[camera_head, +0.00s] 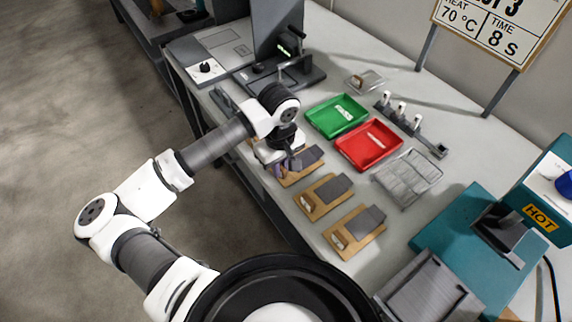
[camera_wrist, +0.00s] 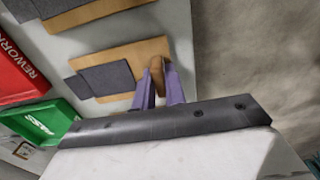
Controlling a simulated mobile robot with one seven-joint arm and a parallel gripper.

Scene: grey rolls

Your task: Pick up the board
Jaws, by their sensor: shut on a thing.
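Three tan boards with dark grey pads lie in a row on the grey bench. My gripper (camera_head: 281,170) is at the near-left end of the farthest board (camera_head: 290,181), partly covering it. In the wrist view, my purple fingers (camera_wrist: 159,82) are closed around a small brown raised piece (camera_wrist: 157,70) at the end of that board (camera_wrist: 140,53). The board looks flat on or very close to the bench; I cannot tell whether it is lifted. The middle board (camera_head: 317,205) and the nearest board (camera_head: 351,246) lie apart from my gripper.
A green tray (camera_head: 337,116) and a red tray (camera_head: 368,145) sit beyond the boards, with a wire basket (camera_head: 408,178) to their right. A teal press marked HOT (camera_head: 541,217) stands at the right. A black-based machine (camera_head: 278,76) stands at the back.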

